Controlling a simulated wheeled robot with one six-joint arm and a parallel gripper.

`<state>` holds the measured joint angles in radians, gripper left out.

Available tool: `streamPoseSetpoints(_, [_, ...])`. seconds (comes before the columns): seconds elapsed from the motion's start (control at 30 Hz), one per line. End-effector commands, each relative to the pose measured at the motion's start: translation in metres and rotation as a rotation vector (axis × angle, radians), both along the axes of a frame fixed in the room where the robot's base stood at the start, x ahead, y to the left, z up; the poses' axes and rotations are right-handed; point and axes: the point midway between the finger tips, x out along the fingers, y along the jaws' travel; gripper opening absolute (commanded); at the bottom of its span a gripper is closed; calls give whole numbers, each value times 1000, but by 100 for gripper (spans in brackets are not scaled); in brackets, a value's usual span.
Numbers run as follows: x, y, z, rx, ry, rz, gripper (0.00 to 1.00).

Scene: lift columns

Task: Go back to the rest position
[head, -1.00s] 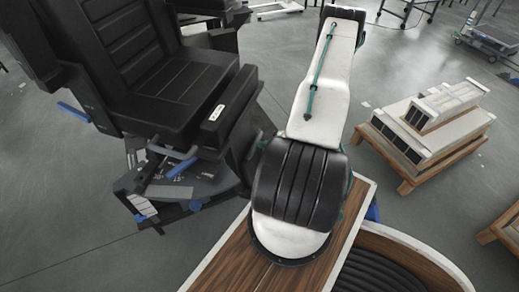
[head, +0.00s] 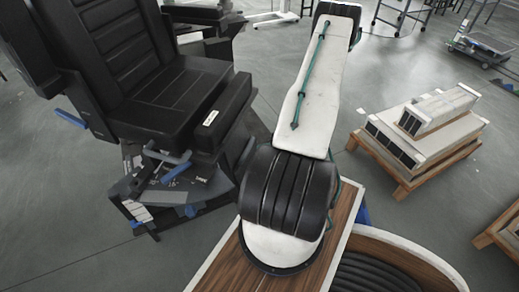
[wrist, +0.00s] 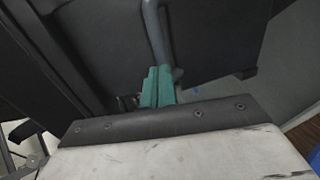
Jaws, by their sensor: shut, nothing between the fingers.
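My gripper (wrist: 157,88) has teal fingers and shows in the wrist view just beyond the dark front edge of my wrist. The fingers are together with nothing between them. A grey bar or tube rises behind them, in front of a dark panel; I cannot tell whether they touch it. In the head view my white and black arm reaches up and away, and my gripper is hidden there beyond the arm's far end.
A black seat (head: 165,95) with blue levers stands close left of my arm. White units on a wooden pallet (head: 402,187) are at right, with another pallet (head: 500,235) at the right edge. Grey floor (head: 400,85) lies open between. A cart (head: 483,50) stands far right.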

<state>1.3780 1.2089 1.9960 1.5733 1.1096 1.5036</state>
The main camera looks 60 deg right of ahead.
Motion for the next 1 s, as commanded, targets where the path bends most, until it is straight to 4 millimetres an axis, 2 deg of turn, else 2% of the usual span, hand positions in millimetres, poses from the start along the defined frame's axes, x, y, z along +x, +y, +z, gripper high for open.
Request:
streamPoseSetpoints(0.03, [-14,-5,6,-2,0,-8,0])
streamPoseSetpoints(0.2, [-49,-12,23,-2,1,-7,0])
streamPoseSetpoints(0.4, [-77,-17,36,0,0,-2,0])
streamPoseSetpoints(0.57, [-86,-19,40,0,1,0,0])
streamPoseSetpoints(0.83, [-87,-19,41,-4,0,3,0])
streamPoseSetpoints(1.0, [-87,-15,42,-102,-29,72,0])
